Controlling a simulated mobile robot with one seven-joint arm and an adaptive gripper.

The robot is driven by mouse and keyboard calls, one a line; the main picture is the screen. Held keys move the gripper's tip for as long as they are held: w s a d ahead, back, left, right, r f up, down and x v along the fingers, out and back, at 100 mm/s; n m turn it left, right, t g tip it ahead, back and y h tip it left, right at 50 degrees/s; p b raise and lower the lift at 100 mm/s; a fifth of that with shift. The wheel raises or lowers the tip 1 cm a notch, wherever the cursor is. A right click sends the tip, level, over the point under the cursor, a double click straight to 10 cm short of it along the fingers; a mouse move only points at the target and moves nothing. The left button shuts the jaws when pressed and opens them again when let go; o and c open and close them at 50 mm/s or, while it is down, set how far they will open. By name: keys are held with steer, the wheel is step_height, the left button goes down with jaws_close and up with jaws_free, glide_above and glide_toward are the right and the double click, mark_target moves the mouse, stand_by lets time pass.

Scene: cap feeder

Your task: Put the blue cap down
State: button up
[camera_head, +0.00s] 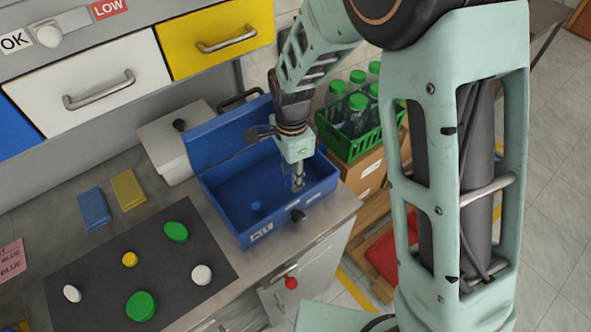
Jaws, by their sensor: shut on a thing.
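My gripper (298,184) points down inside the open blue box (227,218) marked KIT, near its right end. Its fingers are shut on the blue cap, which I can barely make out against the blue box. A small round blue thing (256,206) lies on the box floor, left of my gripper and apart from it. The box's lid (228,131) stands open at the back.
Green, white and yellow caps lie on a dark mat (110,262) at left. A blue block (94,208) and yellow block (128,190) lie behind it. A white bin (170,145) and a green crate of bottles (350,145) flank the box.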

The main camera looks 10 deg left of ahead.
steer(key=shift+w+d+f, duration=0.1)
steer(key=shift+w+f, duration=0.15)
steer(key=shift+f, duration=1.6)
steer(key=shift+f, duration=0.1)
steer(key=shift+f, duration=0.2)
steer(key=o, duration=0.7)
steer(key=shift+r, duration=0.1)
step_height(320, 180, up, 12)
steer(key=shift+r, duration=0.25)
